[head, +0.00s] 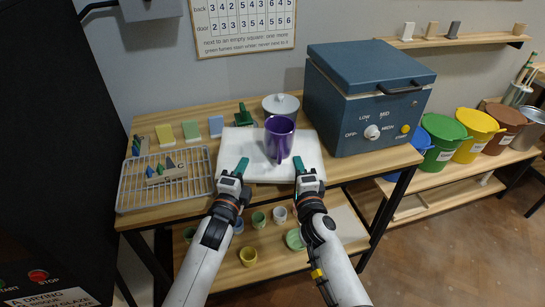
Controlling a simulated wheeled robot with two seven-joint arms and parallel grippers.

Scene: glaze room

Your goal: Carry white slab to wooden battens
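The white slab (255,174) is a flat, pale board at the front middle of the wooden table. A purple mug (279,140) stands upright on it, right of its middle. My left gripper (240,168) is at the slab's front left, its teal finger over the slab's surface. My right gripper (299,165) is at the front right, its teal finger also over the slab. Any lower fingers are hidden, so I cannot tell whether either grips the slab, or whether the slab is resting or slightly raised. I cannot make out wooden battens.
Left of the slab is a wire rack (133,191) holding small cones. A blue kiln (365,105) fills the right end. Small cups (248,257) sit on the lower shelf; buckets (480,130) stand far right.

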